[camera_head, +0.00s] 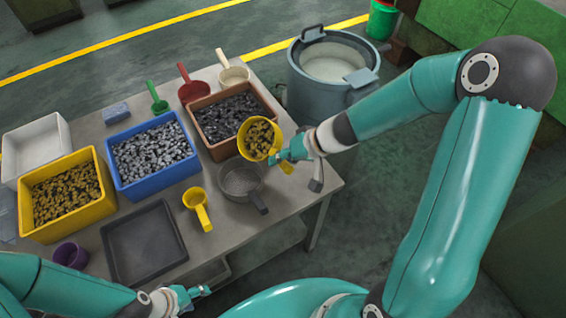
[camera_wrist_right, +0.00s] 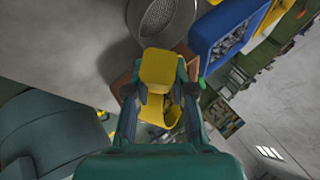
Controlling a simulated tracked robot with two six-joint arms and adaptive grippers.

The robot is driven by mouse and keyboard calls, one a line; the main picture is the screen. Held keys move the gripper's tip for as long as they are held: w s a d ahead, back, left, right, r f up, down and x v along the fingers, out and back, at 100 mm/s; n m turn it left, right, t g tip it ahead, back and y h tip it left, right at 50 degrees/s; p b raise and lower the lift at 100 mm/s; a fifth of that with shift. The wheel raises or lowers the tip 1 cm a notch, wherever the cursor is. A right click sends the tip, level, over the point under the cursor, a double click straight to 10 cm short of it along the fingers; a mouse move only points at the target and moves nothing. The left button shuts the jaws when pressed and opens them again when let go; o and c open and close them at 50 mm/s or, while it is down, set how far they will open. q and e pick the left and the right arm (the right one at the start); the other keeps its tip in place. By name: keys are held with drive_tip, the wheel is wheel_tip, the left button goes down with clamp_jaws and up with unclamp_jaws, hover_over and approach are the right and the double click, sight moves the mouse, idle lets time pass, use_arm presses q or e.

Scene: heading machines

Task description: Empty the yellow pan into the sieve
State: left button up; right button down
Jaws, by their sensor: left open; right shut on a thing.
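The yellow pan (camera_head: 257,139) holds dark and brass-coloured small parts. It is in the air, tilted, behind the sieve and in front of the brown bin in the head view. My right gripper (camera_head: 287,157) is shut on its yellow handle, which also shows in the right wrist view (camera_wrist_right: 159,68). The grey mesh sieve (camera_head: 240,179) stands on the table with its dark handle to the front right; I see no parts in it. The sieve also shows in the right wrist view (camera_wrist_right: 160,16). My left gripper (camera_head: 194,294) is open and empty near the table's front edge.
A yellow bin (camera_head: 83,223), blue bin (camera_head: 165,183) and brown bin (camera_head: 218,152) hold small parts. A second yellow scoop (camera_head: 198,208) lies left of the sieve. A dark tray (camera_head: 144,243) lies in front. A large grey drum (camera_head: 325,95) stands behind the table's right end.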

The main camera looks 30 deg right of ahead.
drive_tip(key=shift+s+a+f+n+h+b, duration=0.1)
drive_tip(key=shift+a+n+h+b, duration=0.3)
drive_tip(key=shift+b, duration=0.45)
drive_tip(key=a+h+b, duration=0.1)
drive_tip(key=h+b, duration=0.1)
drive_tip(key=b, duration=0.1)
drive_tip(key=a+f+n+t+h+b, duration=0.1)
drive_tip(key=h+b, duration=0.1)
drive_tip(key=b, duration=0.2)
drive_tip(key=s+a+f+n+t+h+b, duration=0.1)
drive_tip(key=a+h+b, duration=0.1)
drive_tip(key=h+b, duration=0.1)
drive_tip(key=shift+s+f+b, duration=0.1)
drive_tip(key=shift+b, duration=0.4)
